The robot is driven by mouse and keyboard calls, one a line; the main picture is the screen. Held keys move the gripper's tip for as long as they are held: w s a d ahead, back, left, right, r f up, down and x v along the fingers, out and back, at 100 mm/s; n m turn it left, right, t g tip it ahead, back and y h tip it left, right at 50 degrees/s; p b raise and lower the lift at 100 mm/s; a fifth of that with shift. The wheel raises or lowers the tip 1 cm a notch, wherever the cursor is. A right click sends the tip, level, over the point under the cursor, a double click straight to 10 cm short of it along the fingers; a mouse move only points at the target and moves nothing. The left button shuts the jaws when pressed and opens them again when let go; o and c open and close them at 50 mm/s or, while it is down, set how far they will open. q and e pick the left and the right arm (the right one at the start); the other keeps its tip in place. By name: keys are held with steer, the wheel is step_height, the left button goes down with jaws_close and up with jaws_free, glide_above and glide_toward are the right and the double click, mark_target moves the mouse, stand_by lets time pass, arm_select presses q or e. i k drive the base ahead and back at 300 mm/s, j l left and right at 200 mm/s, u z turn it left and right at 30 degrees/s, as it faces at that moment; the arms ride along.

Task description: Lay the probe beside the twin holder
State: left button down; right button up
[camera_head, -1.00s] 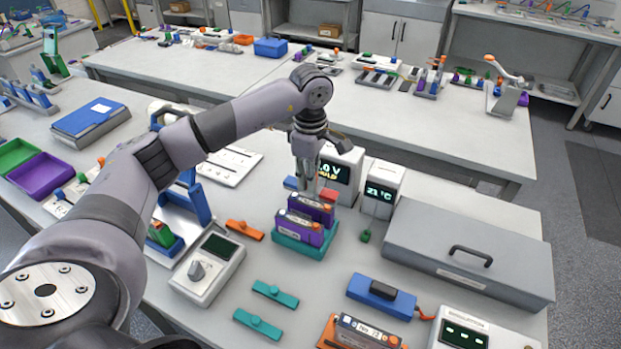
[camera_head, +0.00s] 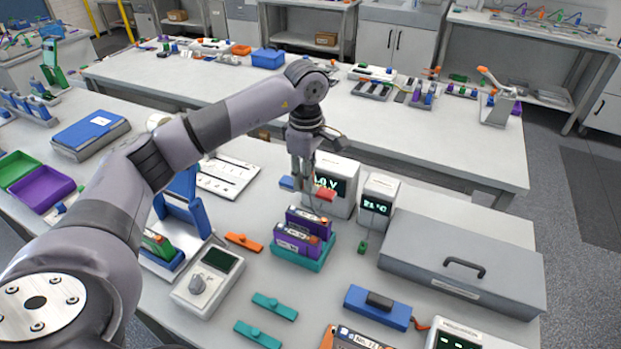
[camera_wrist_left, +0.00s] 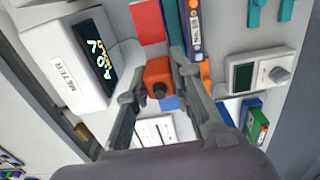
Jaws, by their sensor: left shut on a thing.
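The probe shows as a bar with a red end (camera_head: 327,195) on the right and a blue end (camera_head: 287,183) on the left. Its orange grip block with a dark knob (camera_wrist_left: 158,74) sits between my fingers in the left wrist view. My left gripper (camera_head: 303,182) is shut on it, pointing down, with the probe level above the table. The twin holder, a teal base (camera_head: 311,265) with two purple cells (camera_head: 297,240), stands in front of and below the probe. My right gripper is not in view.
The meter (camera_head: 345,182) stands just behind the probe, with a smaller display unit (camera_head: 377,200) to its right. A grey case (camera_head: 465,267) is further right. An orange clip (camera_head: 243,242) and a knobbed device (camera_head: 208,282) lie left of the holder.

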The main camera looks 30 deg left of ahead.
mark_target(266, 211)
steer(key=u, duration=0.9)
